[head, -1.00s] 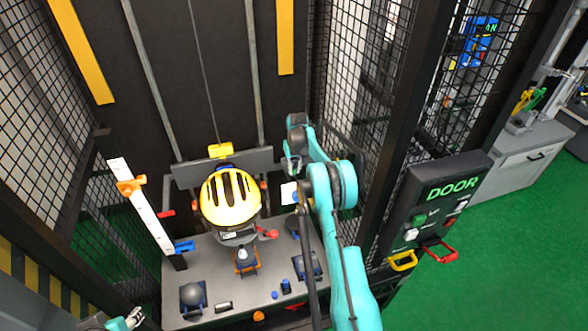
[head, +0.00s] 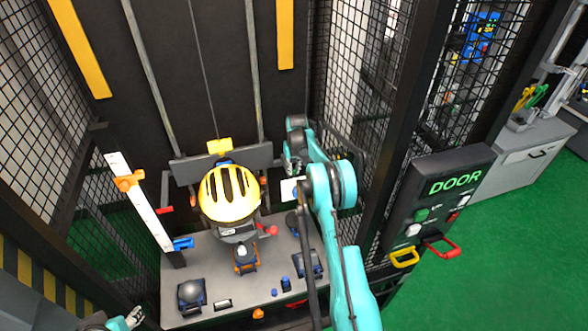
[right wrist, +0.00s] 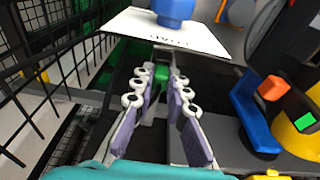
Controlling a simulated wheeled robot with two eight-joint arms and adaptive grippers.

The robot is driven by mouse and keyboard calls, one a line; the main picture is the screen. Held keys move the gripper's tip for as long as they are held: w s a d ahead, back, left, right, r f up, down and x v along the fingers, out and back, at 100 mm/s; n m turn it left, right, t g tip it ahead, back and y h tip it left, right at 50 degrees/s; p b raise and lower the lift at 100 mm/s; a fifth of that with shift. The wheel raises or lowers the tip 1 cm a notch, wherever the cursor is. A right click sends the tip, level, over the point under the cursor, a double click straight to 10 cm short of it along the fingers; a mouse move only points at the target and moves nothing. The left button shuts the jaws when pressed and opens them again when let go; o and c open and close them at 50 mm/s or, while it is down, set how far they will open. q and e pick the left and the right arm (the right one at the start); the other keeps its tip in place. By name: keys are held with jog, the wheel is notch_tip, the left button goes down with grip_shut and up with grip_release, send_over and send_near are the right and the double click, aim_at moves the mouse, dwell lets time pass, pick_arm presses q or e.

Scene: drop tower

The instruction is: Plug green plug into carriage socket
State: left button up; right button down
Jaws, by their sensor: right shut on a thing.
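The green plug (right wrist: 161,82) shows as a small green piece between the fingertips of my right gripper (right wrist: 160,88) in the right wrist view. The fingers are shut on it and hide much of it. In the head view my right gripper (head: 290,168) is beside the right end of the carriage's grey crossbar; the plug cannot be made out there. The carriage (head: 238,234) carries a yellow helmet (head: 230,194). A green square (right wrist: 305,122) shows near the helmet in the wrist view; I cannot tell whether it is the socket. My left gripper (head: 132,319) is at the bottom left edge, partly cut off.
A white card (right wrist: 165,32) with a blue piece (right wrist: 174,10) lies just beyond my right fingertips. Mesh walls and a dark post (head: 408,130) stand close on the right. A door panel (head: 440,195) has yellow and red handles. The grey base plate (head: 210,260) holds several small fixtures.

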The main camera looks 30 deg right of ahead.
jog(key=shift+f, duration=0.25)
dwell(0.4)
jog(key=c, duration=1.4)
grip_release()
jog(key=shift+c, duration=0.2)
jog(key=shift+r, duration=0.15)
notch_tip(320, 180, up, 12)
jog(key=s, duration=0.1)
jog(key=shift+s+a, duration=0.25)
jog(key=shift+s, duration=0.1)
jog(key=shift+f, duration=0.2)
jog(key=shift+b, duration=0.3)
